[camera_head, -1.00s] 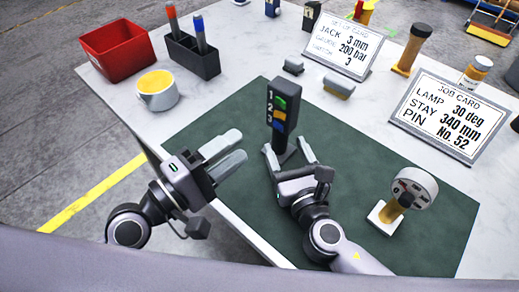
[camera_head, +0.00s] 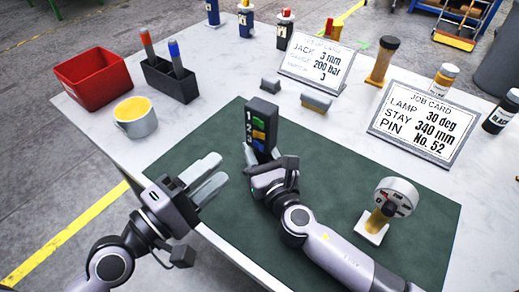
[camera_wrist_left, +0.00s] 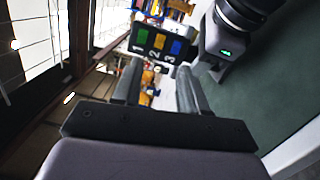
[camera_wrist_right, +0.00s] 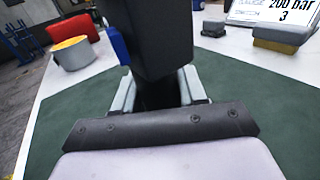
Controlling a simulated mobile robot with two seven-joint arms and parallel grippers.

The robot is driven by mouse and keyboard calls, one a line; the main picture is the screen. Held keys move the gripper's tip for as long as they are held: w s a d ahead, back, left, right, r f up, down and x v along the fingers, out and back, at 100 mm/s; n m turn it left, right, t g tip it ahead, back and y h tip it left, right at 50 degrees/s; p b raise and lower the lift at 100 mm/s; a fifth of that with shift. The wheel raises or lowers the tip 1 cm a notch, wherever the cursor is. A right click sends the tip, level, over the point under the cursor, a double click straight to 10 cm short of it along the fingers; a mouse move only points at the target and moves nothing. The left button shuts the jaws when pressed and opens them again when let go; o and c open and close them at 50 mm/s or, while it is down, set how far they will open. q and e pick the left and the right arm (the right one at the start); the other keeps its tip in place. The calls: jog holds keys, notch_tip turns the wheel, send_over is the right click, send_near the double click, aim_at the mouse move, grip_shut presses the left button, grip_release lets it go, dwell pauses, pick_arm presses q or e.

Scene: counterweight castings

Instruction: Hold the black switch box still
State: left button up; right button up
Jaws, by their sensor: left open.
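A red bin (camera_head: 92,78), a pen holder (camera_head: 171,80) and a yellow-filled mug (camera_head: 135,117) stand at the left. Two cards (camera_head: 318,58) (camera_head: 423,122) stand behind the mat. A round gauge-like piece (camera_head: 392,200) stands at the right. The mat (camera_head: 330,180) between is clear.

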pick_arm(q)
jog(key=shift+d, duration=0.1)
jog(key=c, duration=0.7)
jog(key=shift+d+r+m+g, duration=0.25)
jog(key=shift+r+m+g, duration=0.05)
jog(key=shift+m, duration=0.2)
grip_shut()
jog(key=s+d+r+m+g+h, duration=0.1)
jog(key=d+r+m+g+h, duration=0.2)
jog(key=d+r+m+g, duration=0.7)
jog(key=a+m+t+y, duration=0.2)
jog(key=a+m+y, duration=0.7)
jog(key=m, duration=0.9)
jog(key=shift+s+a+r+y, duration=0.2)
jog(key=shift+a+y, duration=0.1)
jog(key=shift+y, duration=0.2)
